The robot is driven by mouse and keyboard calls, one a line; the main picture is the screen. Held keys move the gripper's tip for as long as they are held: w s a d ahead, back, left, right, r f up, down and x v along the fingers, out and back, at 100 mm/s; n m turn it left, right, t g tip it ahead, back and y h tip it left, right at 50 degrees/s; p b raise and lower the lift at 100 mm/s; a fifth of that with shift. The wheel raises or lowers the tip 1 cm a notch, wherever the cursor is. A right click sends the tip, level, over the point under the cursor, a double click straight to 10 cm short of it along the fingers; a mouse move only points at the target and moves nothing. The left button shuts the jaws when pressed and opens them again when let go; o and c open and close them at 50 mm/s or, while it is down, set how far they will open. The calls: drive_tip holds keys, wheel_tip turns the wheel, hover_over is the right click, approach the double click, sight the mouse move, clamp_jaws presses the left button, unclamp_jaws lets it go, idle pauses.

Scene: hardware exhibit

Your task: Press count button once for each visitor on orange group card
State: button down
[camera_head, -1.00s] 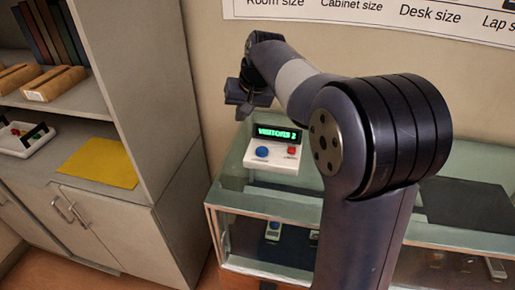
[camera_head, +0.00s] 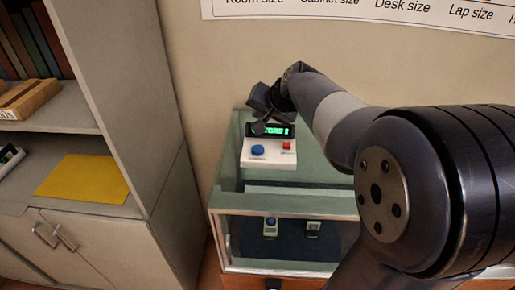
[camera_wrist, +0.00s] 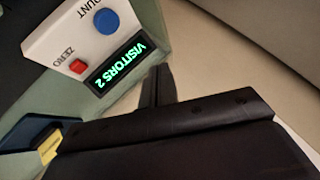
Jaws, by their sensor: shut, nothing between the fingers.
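The white counter (camera_head: 268,160) stands on the glass case, with a blue button (camera_head: 257,150), a red button (camera_head: 286,145) and a dark display. In the wrist view the display (camera_wrist: 118,65) reads "VISITORS 2" in green. There the blue button (camera_wrist: 107,21) sits by the label "COUNT" and the red button (camera_wrist: 78,66) by "ZERO". My gripper (camera_head: 260,127) is shut and empty, above the counter's display and apart from the blue button; its shut fingers (camera_wrist: 158,85) also show in the wrist view. No orange group card is seen.
The glass case (camera_head: 290,203) holds small devices inside. A grey cabinet (camera_head: 160,150) with a yellow sheet (camera_head: 85,179) on its shelf stands at left. A size chart (camera_head: 380,14) hangs on the wall behind.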

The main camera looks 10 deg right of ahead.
sight(260, 150)
drive_tip(key=shift+f+b, duration=3.6)
drive_tip(key=shift+f, duration=0.8)
drive_tip(key=shift+f+b, duration=0.4)
drive_tip(key=shift+b, duration=0.05)
drive_tip(key=shift+f+b, duration=0.45)
drive_tip(key=shift+b, duration=0.05)
drive_tip(key=shift+r+p, duration=0.65)
drive_tip(key=shift+r, duration=0.25)
drive_tip(key=shift+r+p, duration=1.95)
drive_tip(key=shift+r, duration=0.55)
